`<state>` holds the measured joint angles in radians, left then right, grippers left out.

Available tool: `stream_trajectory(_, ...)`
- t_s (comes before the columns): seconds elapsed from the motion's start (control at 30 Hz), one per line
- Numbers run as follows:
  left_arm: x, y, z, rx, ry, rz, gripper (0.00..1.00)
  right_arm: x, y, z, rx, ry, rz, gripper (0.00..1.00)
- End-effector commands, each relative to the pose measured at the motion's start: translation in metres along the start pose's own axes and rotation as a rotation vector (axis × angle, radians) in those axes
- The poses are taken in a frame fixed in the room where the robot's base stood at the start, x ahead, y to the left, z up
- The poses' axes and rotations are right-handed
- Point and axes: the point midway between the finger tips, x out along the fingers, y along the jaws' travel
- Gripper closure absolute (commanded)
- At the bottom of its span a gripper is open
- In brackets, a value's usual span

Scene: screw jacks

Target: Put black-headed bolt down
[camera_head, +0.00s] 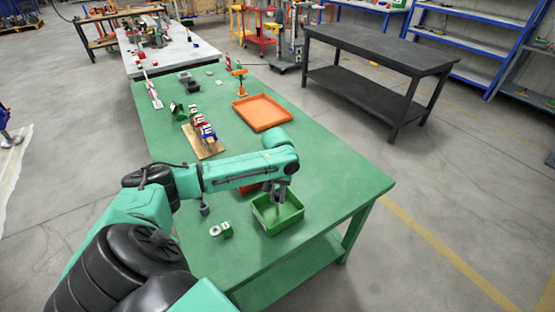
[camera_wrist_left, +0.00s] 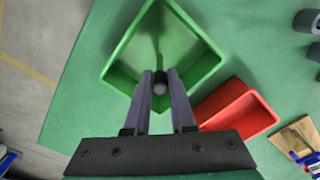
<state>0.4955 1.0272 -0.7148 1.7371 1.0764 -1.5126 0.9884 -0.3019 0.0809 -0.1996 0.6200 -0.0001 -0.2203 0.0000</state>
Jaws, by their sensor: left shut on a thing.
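My left gripper (camera_head: 279,199) reaches down over the green bin (camera_head: 277,230) near the front of the green table. In the left wrist view the gripper (camera_wrist_left: 160,84) is shut on the black-headed bolt (camera_wrist_left: 159,74), with the dark head between the fingertips and the thin shank pointing away into the bin. The green bin (camera_wrist_left: 122,52) lies below it in that view and looks otherwise empty. I cannot tell whether the bolt touches the bin floor. My right gripper does not show.
A red bin (camera_wrist_left: 245,112) stands beside the green bin, mostly hidden by my arm in the head view. Farther back are an orange tray (camera_head: 262,112) and a wooden board (camera_head: 209,149) with blue and red parts. Small metal parts (camera_head: 221,230) lie left of the green bin.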

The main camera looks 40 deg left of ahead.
Motion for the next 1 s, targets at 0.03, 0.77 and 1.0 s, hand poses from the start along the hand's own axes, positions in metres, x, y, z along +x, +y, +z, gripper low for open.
stream_trajectory(0.03, 0.001, 0.0, 0.0, 0.0, -0.001, 0.0, 1.0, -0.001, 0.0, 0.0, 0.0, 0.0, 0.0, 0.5)
stream_trajectory(0.77, -0.068, 0.001, -0.001, 0.001, 0.005, 0.003, 0.47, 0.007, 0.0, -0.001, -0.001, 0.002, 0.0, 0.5)
stream_trajectory(1.0, -0.117, 0.001, -0.001, -0.001, 0.0, 0.002, 0.47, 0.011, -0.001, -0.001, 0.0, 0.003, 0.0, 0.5)
